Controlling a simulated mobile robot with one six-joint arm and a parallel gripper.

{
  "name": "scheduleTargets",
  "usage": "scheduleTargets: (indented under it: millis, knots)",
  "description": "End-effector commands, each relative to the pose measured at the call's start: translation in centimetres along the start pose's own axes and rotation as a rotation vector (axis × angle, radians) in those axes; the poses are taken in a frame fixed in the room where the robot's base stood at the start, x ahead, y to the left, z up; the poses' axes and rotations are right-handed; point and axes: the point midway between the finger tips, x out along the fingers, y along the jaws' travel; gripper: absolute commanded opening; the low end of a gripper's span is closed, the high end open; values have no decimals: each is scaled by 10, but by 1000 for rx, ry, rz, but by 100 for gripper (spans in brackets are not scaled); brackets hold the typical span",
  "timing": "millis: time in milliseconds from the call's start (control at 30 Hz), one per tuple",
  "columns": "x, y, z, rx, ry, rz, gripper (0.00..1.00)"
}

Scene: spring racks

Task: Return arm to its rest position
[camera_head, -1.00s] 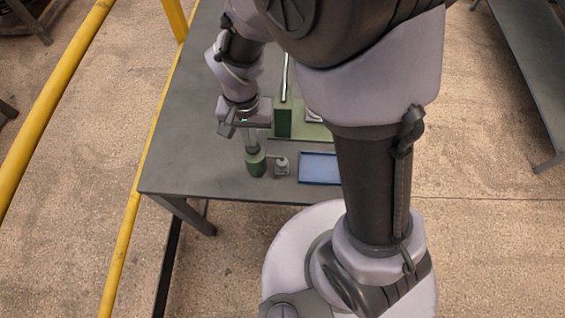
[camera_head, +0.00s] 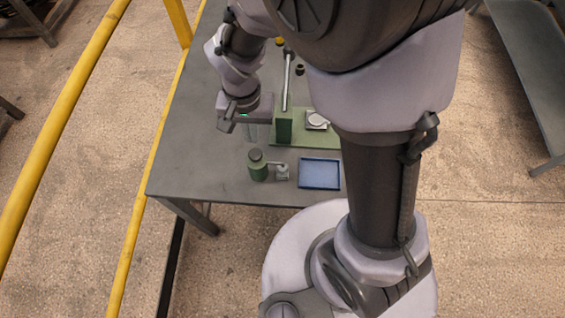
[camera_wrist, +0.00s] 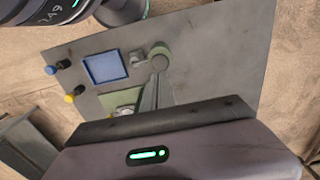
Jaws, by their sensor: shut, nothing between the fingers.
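My gripper (camera_head: 252,132) hangs above the left part of the grey table (camera_head: 180,160), behind the green cylinder (camera_head: 258,172) in the head view. Its fingers are closed together with nothing between them. They are apart from the cylinder, which stands upright with a dark top. My gripper (camera_wrist: 157,95) also shows in the wrist view, its narrow fingers pointing toward the cylinder (camera_wrist: 162,58). My upper arm links cover much of the table's right side in the head view.
A green stand (camera_head: 284,126) with an upright lever (camera_head: 287,85) is close to the right of my gripper. A blue tray (camera_head: 319,174) lies near the table's front edge. A small metal piece (camera_head: 282,173) sits beside the cylinder. A yellow rail (camera_head: 140,205) runs along the left.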

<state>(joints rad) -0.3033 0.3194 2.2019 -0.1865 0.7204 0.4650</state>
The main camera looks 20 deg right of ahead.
Motion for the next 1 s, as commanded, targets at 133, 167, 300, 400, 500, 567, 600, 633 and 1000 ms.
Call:
scheduleTargets:
  millis: [133, 167, 300, 400, 500, 567, 600, 633, 1000]
  knots:
    - [0, 0, 0, 0, 0, -1, 0]
    - [-1, 1, 0, 2, 3, -4, 0]
    - [-34, 21, 1, 24, 76, -85, 0]
    - [-68, 51, 18, 41, 175, -180, 0]
    - [-88, 76, 44, 47, 275, -259, 0]
    - [-95, 88, 58, 44, 329, -294, 0]
    - [-97, 93, 67, 42, 358, -312, 0]
    - [-98, 96, 72, 39, 377, -322, 0]
    - [-105, 102, 84, 31, 420, -345, 0]
